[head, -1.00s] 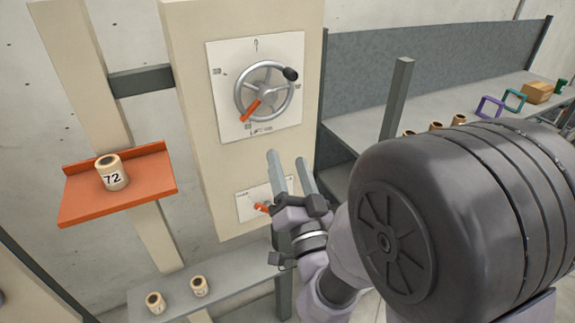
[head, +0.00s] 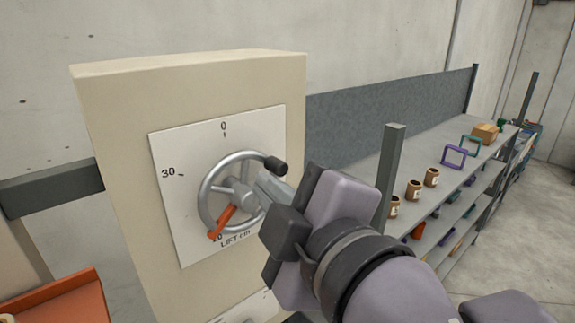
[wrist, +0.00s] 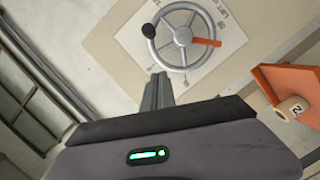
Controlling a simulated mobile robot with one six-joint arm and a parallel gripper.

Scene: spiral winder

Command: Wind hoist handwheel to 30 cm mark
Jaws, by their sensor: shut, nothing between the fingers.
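The grey handwheel (head: 232,172) sits on a white dial plate (head: 167,215) on a beige cabinet. Its black knob (head: 275,165) is at the upper right. The orange pointer (head: 222,222) points lower left, at a bottom mark it partly covers. The 30 mark (head: 168,172) is at the upper left, the 0 at the top. My gripper (head: 265,188) is shut and empty, its tips in front of the wheel's right side, below the knob; contact is unclear. In the wrist view, the shut fingers (wrist: 158,88) lie below the wheel (wrist: 183,38) and knob (wrist: 149,31).
An orange tray (head: 60,300) is at the lower left; the wrist view shows a numbered cup (wrist: 292,108) by it. A grey post (head: 390,170) and a shelf with cups (head: 413,190) and coloured frames stand right of the cabinet. A dark rail (head: 50,190) runs left of it.

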